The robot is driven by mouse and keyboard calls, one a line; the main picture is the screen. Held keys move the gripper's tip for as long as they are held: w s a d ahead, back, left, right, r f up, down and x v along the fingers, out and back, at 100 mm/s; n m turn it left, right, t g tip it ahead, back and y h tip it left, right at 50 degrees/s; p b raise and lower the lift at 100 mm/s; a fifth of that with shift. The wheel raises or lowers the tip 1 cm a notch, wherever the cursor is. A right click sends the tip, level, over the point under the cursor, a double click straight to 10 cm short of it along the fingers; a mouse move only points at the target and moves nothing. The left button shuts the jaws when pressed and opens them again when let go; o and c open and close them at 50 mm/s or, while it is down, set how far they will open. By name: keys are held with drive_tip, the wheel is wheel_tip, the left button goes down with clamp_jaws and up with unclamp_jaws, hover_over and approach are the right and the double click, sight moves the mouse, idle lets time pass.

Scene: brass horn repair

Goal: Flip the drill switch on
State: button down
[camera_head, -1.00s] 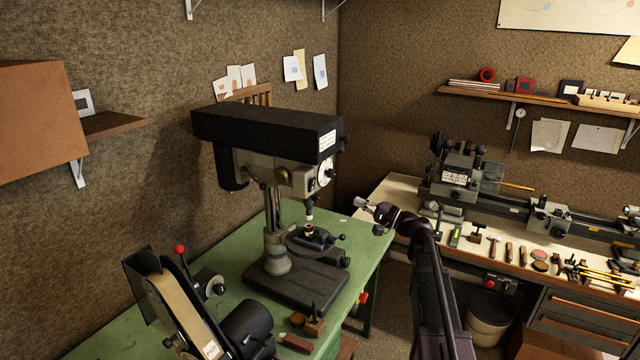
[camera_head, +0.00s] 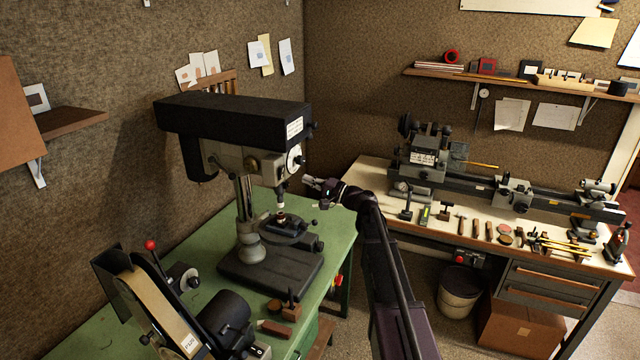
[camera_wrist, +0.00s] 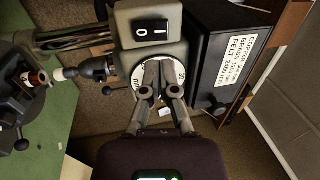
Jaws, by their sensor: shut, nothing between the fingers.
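The drill press (camera_head: 234,125) stands on the green bench in the head view, with a black belt cover on top and a grey head. In the wrist view its black rocker switch (camera_wrist: 152,32), marked I and O, sits on the grey head (camera_wrist: 152,12). Which side is pressed in is unclear. My gripper (camera_head: 308,180) is to the right of the drill head. In the wrist view my gripper (camera_wrist: 160,66) is shut and empty, its fingertips below the switch in the picture and overlapping the round white dial (camera_wrist: 136,80). I cannot tell whether they touch it.
The drill chuck (camera_wrist: 95,68) and table lie at the left of the wrist view. A belt sander (camera_head: 155,300) stands at the front of the green bench (camera_head: 205,235). A second bench with a lathe (camera_head: 440,170) is at the right. Floor is clear between the benches.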

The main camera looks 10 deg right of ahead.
sight(283, 169)
drive_tip(key=shift+p+x, duration=0.55)
drive_tip(key=shift+x, duration=2.85)
drive_tip(key=shift+w+a+r, duration=0.15)
drive_tip(key=s+d+r+p, duration=0.2)
drive_tip(key=s+d+p, duration=0.1)
drive_tip(key=s+d, duration=0.5)
drive_tip(key=d, duration=0.3)
drive_tip(key=shift+r, duration=0.35)
drive_tip(key=shift+s+d, duration=0.1)
